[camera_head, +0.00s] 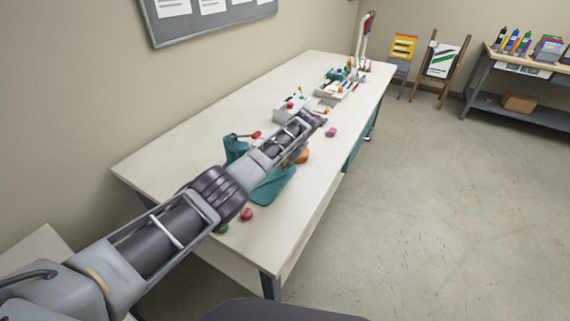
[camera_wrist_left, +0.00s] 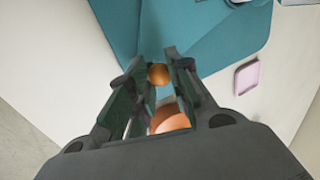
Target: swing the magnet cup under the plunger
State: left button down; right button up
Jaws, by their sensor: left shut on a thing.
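A teal press-like machine (camera_head: 272,188) stands near the front of the long white table, with an upright part and a red-tipped lever (camera_head: 255,135) at its left. My left arm crosses over it and hides much of it, so I cannot make out the plunger. An orange part (camera_head: 302,157) shows beside the arm. In the left wrist view, my left gripper (camera_wrist_left: 176,66) is shut on a small orange knob (camera_wrist_left: 158,74). A larger, rounded orange part (camera_wrist_left: 170,118) shows between the finger bases. The teal base (camera_wrist_left: 215,45) lies beyond the fingers. My right gripper is out of view.
A red piece (camera_head: 246,214) and a green piece lie near the table's front end. A pink piece (camera_head: 331,132) lies near its right edge. A grey-white box (camera_head: 291,108) and several small items stand farther back. The floor at right is clear.

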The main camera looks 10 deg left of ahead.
pick_arm(q)
jog(key=shift+r, duration=0.1)
dwell(0.3)
jog(key=c, duration=1.7)
grip_release()
jog(key=shift+w, duration=0.1)
jog(key=o, duration=0.4)
jog(key=shift+d, duration=0.1)
jog(key=shift+v, duration=5.9)
